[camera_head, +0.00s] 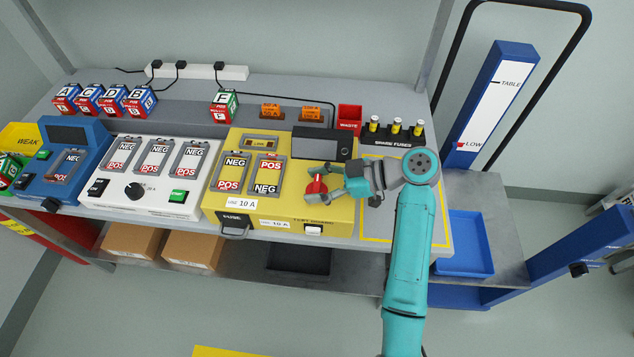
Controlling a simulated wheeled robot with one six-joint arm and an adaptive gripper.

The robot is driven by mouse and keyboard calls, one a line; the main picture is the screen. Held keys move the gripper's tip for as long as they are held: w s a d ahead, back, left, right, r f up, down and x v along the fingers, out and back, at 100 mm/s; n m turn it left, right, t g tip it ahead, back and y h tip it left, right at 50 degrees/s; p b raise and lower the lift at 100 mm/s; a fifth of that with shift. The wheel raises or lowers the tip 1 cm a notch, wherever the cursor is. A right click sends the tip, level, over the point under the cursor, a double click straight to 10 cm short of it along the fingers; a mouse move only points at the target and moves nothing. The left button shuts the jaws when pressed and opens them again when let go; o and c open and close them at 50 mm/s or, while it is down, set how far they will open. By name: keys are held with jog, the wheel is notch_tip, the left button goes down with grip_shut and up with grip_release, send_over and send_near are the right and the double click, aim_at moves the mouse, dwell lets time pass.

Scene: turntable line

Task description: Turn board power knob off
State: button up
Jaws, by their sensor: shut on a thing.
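The yellow test board (285,209) sits at the front of the bench, right of centre. Its red power knob (317,186) stands on its top face toward the right. My gripper (319,184) reaches in from the right and is shut on the red knob, with one finger on the far side and one on the near side. The fingers partly cover the knob, and I cannot read its markings. A white rocker switch (313,230) and a fuse drawer (235,229) are on the board's front face.
A grey box with a dark screen (320,145) stands behind the knob. A red waste bin (349,119) and spare fuses (396,128) stand at the back right. A white charger unit (150,178) is left of the board. A yellow-outlined area (436,241) lies under my arm.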

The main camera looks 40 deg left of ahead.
dwell(0.4)
jog(key=o, duration=1.2)
jog(key=shift+c, duration=0.2)
jog(key=shift+w, duration=0.1)
jog(key=v, duration=1.1)
jog(key=shift+w+d+r, duration=0.2)
jog(key=shift+d, duration=0.1)
